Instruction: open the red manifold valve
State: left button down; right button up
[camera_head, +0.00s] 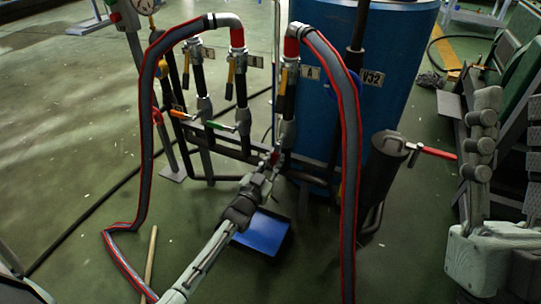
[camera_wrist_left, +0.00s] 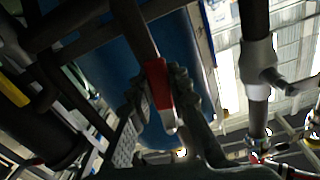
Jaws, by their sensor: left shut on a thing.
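The red valve handle (camera_wrist_left: 158,84) lies between the two dark fingers of my left gripper (camera_wrist_left: 160,96) in the left wrist view. The fingers are shut on it from both sides, and its pale tip shows below them. In the head view my left arm reaches up from the bottom to the manifold, and my left gripper (camera_head: 268,170) is at the lower part of the pipe beside the blue tank. Only a small red bit of the handle (camera_head: 275,157) shows there; the gripper hides most of it.
An orange lever (camera_head: 182,115) and a green lever (camera_head: 221,127) sit on pipes to the left. Red-edged hoses (camera_head: 146,130) hang on both sides of my left arm. The blue tank (camera_head: 397,95) stands behind. A blue tray (camera_head: 264,232) and a wooden stick (camera_head: 151,255) are below.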

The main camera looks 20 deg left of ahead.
pick_arm(q)
jog(key=shift+d+f+n, duration=0.1)
jog(key=shift+d+n, duration=0.3)
jog(key=shift+n, duration=0.3)
jog(key=c, duration=1.4)
grip_release()
jog(key=shift+s, duration=0.1)
jog(key=s, duration=1.2)
jog(key=shift+a, duration=0.2)
